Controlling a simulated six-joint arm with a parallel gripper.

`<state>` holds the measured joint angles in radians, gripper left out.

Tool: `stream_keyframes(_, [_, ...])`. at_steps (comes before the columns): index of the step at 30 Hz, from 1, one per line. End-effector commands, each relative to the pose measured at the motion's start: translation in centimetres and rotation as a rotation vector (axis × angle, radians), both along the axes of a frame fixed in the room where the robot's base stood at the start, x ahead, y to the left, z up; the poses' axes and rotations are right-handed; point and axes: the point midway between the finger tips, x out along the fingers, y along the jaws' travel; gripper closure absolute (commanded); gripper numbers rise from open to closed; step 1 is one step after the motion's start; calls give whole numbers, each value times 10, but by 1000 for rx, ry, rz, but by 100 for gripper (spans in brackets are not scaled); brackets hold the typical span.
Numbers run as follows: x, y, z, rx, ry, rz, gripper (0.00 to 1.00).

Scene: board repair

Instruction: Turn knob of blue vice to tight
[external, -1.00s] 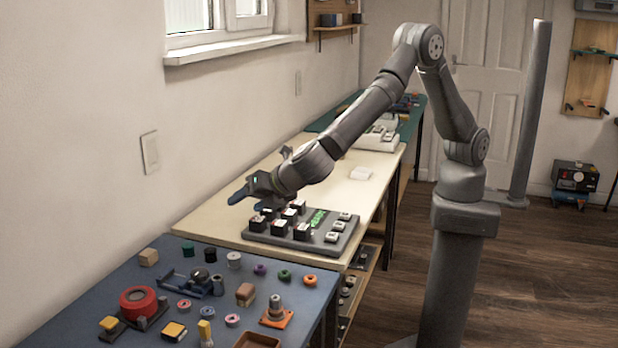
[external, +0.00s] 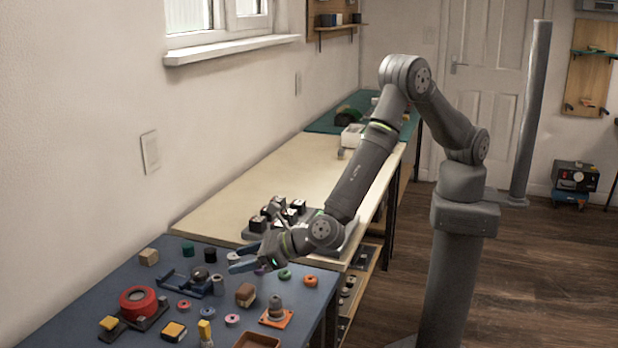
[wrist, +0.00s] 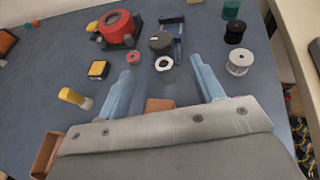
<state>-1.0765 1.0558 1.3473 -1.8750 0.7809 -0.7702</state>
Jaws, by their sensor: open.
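The blue vice (external: 186,284) lies on the blue mat in the external view, left of my gripper. A grey round knob (external: 217,284) is at its right end. The wrist view shows the vice's blue frame (wrist: 177,27) at the top, with the dark round knob (wrist: 160,42) at its near end. My gripper (external: 231,262) is open and empty, with its blue fingers above the mat to the right of the vice. In the wrist view, my gripper (wrist: 163,55) has its fingers spread on either side of the knob's line, apart from it. The knob's setting cannot be read.
A red round fixture (external: 138,302) stands left of the vice. A white spool (wrist: 240,61), a black cylinder (wrist: 235,32) and a brown block (external: 245,295) are close by. Small rings lie around the vice.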

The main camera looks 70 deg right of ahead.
Motion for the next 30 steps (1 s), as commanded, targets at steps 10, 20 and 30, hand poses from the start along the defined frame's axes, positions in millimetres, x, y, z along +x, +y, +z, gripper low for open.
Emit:
stream_keyframes(10, [68,17,-29,2,0,-3,39])
stream_keyframes(20, [96,25,-40,2,-1,-2,39])
stream_keyframes(30, [97,26,-41,2,0,-1,47])
